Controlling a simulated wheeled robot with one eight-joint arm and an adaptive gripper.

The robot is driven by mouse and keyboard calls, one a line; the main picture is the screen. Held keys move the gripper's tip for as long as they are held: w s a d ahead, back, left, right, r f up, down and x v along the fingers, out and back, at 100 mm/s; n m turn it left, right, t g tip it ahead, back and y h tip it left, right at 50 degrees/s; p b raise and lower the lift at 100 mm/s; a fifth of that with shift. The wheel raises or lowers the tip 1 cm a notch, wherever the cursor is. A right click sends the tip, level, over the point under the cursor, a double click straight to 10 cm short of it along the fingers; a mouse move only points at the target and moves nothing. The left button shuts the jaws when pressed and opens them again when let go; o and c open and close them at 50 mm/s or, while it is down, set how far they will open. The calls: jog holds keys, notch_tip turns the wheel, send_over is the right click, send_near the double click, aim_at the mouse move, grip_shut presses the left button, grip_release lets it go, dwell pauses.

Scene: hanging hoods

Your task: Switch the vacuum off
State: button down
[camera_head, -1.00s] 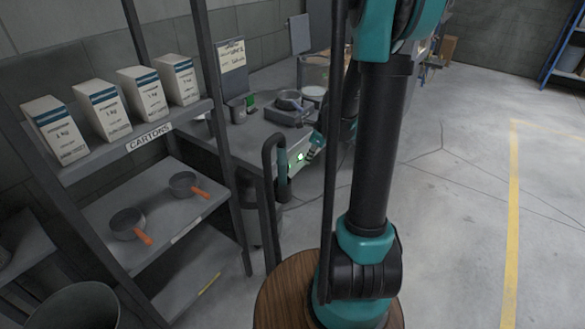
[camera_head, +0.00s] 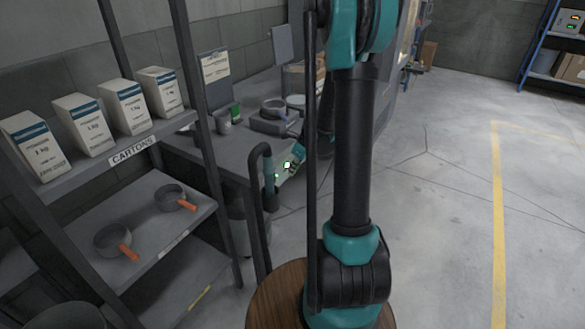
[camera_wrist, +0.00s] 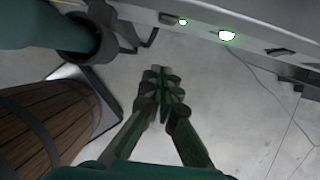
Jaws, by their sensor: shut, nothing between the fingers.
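A grey panel edge (camera_wrist: 265,22) runs across the top of the wrist view. It carries a bright green-lit button (camera_wrist: 227,36) and a smaller green light (camera_wrist: 183,21), with dark slots beside them. The lit button also shows in the head view (camera_head: 287,165), on the front of the grey bench. Which control belongs to the vacuum cannot be read. My gripper (camera_wrist: 160,80) is shut and empty, its fingertips together over the floor in the picture, below and left of the lit button and apart from it. In the head view my arm largely hides it.
A shelf rack (camera_head: 160,215) with several cartons (camera_head: 88,122) and two orange-handled pans (camera_head: 174,198) stands at left. A green-screened device (camera_head: 235,108) and a hotplate with a pan (camera_head: 270,122) stand on the bench (camera_head: 240,150). Open floor (camera_head: 440,220) lies at right.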

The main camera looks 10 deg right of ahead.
jog(key=w+a+f, duration=0.4)
jog(key=f, duration=0.2)
jog(key=shift+w+a, duration=0.25)
jog(key=shift+w, duration=0.05)
jog(key=shift+a, duration=0.1)
jog(key=shift+w+a+r+g+h, duration=0.1)
jog(key=shift+w+a+g+h, duration=0.05)
jog(key=shift+w+g+h, duration=0.15)
jog(key=shift+r, duration=0.15)
